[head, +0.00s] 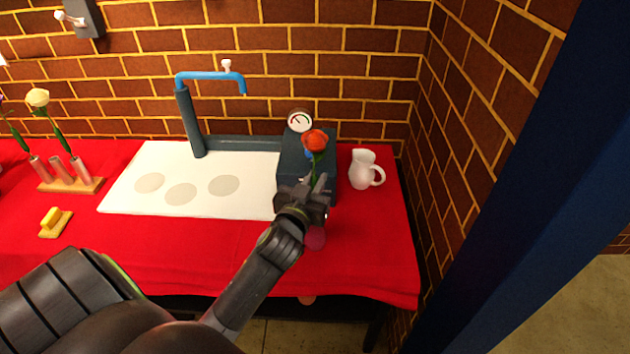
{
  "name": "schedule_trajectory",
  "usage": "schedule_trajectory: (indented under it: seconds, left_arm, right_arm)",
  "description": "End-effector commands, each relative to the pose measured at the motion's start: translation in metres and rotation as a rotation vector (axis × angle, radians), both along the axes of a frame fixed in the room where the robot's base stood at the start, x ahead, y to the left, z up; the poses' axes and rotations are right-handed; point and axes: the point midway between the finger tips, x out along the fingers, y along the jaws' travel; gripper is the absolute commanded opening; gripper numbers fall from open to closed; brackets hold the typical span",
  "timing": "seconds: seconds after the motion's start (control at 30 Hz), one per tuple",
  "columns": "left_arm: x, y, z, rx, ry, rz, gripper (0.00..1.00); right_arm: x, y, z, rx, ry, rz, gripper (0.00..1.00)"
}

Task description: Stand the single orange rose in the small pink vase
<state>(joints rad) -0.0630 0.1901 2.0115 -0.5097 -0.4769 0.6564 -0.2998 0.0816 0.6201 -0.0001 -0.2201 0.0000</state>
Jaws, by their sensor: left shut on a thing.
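The orange rose (315,141) is upright, its bloom above my left gripper (318,186) and its green stem running down to the fingers. The left gripper is shut on the rose; the arm hides the lower stem. My right gripper is not in view.
A dark box with a dial (300,121) stands behind the gripper. A pale jug (361,171) is to its right. A white board (150,205) with a blue-spouted tap (210,76) lies left. A wooden holder with tubes (88,186) and a yellow-topped block (55,222) are further left.

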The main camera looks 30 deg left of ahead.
Motion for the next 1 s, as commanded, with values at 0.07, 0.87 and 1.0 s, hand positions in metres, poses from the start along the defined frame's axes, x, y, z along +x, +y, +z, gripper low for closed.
schedule_trajectory:
  seconds: [0.07, 0.87, 1.0]
  left_arm:
    - [0.0, 0.0, -0.0013, 0.0, 0.0, 0.0, 0.0]
    - [0.0, 0.0, -0.0078, 0.0, 0.0, 0.0, 0.28]
    - [0.0, 0.0, -0.0078, 0.0, 0.0, 0.0, 0.4]
  right_arm:
    - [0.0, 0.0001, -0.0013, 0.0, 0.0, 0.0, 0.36]
    - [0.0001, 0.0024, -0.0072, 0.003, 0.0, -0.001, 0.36]
    - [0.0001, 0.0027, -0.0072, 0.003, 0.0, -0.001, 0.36]
